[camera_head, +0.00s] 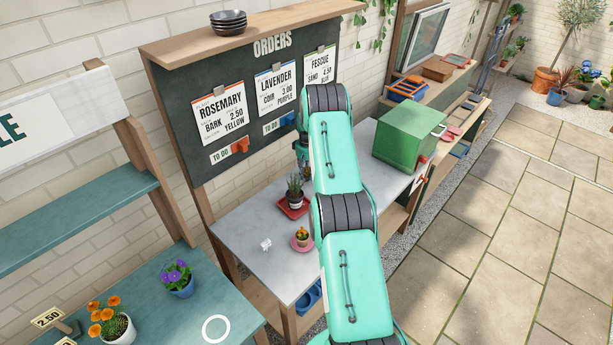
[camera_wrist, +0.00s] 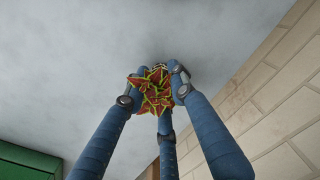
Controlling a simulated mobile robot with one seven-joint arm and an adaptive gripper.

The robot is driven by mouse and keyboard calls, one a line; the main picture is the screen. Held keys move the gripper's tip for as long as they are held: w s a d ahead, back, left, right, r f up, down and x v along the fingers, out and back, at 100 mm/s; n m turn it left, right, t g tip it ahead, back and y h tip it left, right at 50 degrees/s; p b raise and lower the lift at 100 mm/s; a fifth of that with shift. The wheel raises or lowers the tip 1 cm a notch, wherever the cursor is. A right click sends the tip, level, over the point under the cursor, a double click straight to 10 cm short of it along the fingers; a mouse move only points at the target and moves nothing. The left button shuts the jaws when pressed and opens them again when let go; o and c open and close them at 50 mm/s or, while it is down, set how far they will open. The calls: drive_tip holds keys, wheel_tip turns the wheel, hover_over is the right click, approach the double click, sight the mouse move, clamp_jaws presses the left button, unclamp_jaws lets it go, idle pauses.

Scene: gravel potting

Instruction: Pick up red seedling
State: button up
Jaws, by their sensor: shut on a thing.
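The red seedling (camera_wrist: 155,90), with red leaves edged in yellow-green, is in the middle of the wrist view. My gripper (camera_wrist: 158,84) has its blue fingers closed around it, with the fingertips touching its sides. The grey tabletop (camera_wrist: 90,50) shows behind it; I cannot tell how far the seedling is from that surface. In the head view my teal arm reaches over the grey table (camera_head: 240,222) and hides most of the gripper and the seedling.
A potted plant stands on a red tray (camera_head: 292,208), and a small orange-flowered pot on a pink saucer (camera_head: 300,243). A small white object (camera_head: 266,244) lies nearby. A green box (camera_head: 408,138) is at the right. The orders board (camera_head: 200,155) rises behind the table.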

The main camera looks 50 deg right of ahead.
drive_tip(key=shift+r, duration=1.8)
drive_tip(key=s, duration=1.8)
drive_tip(key=shift+f, duration=0.1)
